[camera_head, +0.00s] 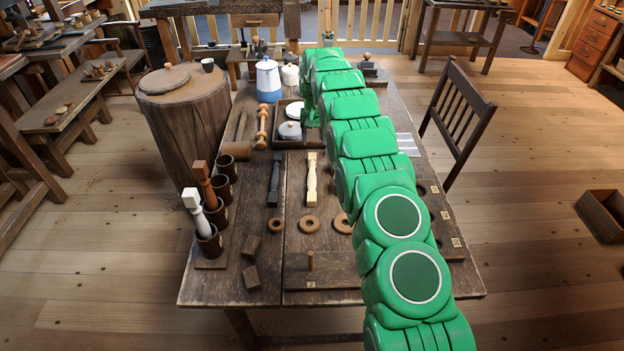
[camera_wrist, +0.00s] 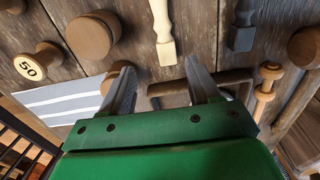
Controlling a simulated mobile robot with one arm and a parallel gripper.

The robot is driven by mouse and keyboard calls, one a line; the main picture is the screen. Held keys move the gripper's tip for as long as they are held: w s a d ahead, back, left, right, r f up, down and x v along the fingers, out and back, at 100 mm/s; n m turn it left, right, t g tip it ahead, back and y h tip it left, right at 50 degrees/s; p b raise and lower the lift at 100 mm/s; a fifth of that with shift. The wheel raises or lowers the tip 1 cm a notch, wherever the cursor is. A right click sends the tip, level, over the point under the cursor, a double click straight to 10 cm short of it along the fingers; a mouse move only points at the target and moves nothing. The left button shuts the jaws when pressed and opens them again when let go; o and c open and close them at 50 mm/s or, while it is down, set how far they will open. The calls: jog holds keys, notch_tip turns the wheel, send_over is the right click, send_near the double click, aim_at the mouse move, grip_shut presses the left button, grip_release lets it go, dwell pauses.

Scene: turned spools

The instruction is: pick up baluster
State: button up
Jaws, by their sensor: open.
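A pale cream turned baluster (camera_head: 312,178) lies lengthwise on the middle of the wooden table (camera_head: 240,292). A similar dark grey turned piece (camera_head: 274,180) lies to its left. In the wrist view, the cream baluster (camera_wrist: 161,28) has its square end just beyond the fingertips, and the dark piece (camera_wrist: 242,32) lies to its right. My gripper (camera_wrist: 159,66) is open with nothing between its fingers. In the head view, my green arm reaches over the table, and the fingertips cannot be made out there.
A white baluster (camera_head: 193,200) and a brown one (camera_head: 201,172) stand in cups at the left edge. A brown spindle (camera_head: 262,127) lies farther back, near a dark tray (camera_head: 285,143) holding pale lids. Wooden rings (camera_head: 309,224) and a pegged board (camera_head: 325,275) lie in front.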

aim_at(312, 158)
jog(key=shift+w+a+f, duration=0.15)
jog(key=shift+w+f, duration=0.05)
jog(key=shift+f, duration=0.3)
jog(key=shift+w+a+f, duration=0.1)
jog(key=shift+w+f, duration=0.05)
jog(key=shift+f, duration=0.3)
jog(key=shift+s+a+f, duration=0.1)
jog(key=shift+s+f, duration=0.1)
jog(key=shift+f, duration=1.65)
jog(key=shift+s+a+f, duration=0.1)
jog(key=shift+s+f, duration=0.1)
jog(key=shift+f, duration=1.65)
jog(key=c, duration=1.1)
